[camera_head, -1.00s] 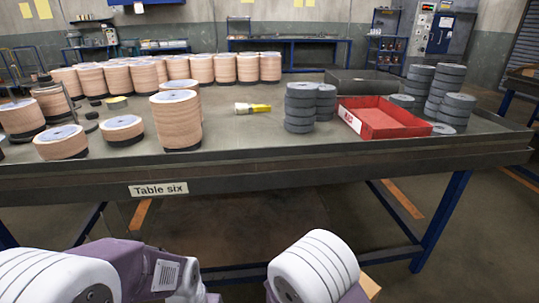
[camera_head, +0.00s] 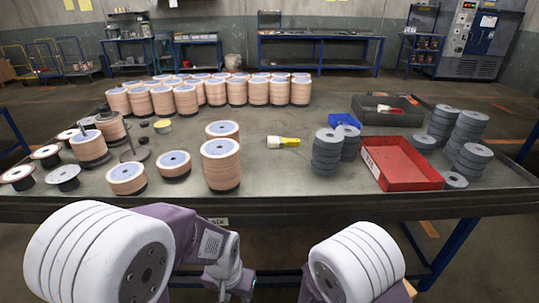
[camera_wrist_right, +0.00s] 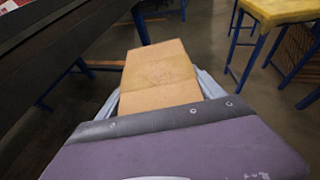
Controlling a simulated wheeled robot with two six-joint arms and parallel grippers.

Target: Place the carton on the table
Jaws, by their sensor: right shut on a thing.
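A plain brown carton (camera_wrist_right: 158,62) is held in my right gripper (camera_wrist_right: 161,92), whose grey fingers stand on both sides of it in the right wrist view. The carton is beside and lower than the dark table edge in that view, with floor behind it. A small tan corner of the carton also shows at the bottom of the head view (camera_head: 409,288), in front of the table. The table (camera_head: 285,185) has a dark grey top and a raised rim. My left arm shows at the lower left of the head view, but its gripper does not show.
Stacks of tan discs (camera_head: 220,163) fill the table's left and back. The front middle tabletop is clear.

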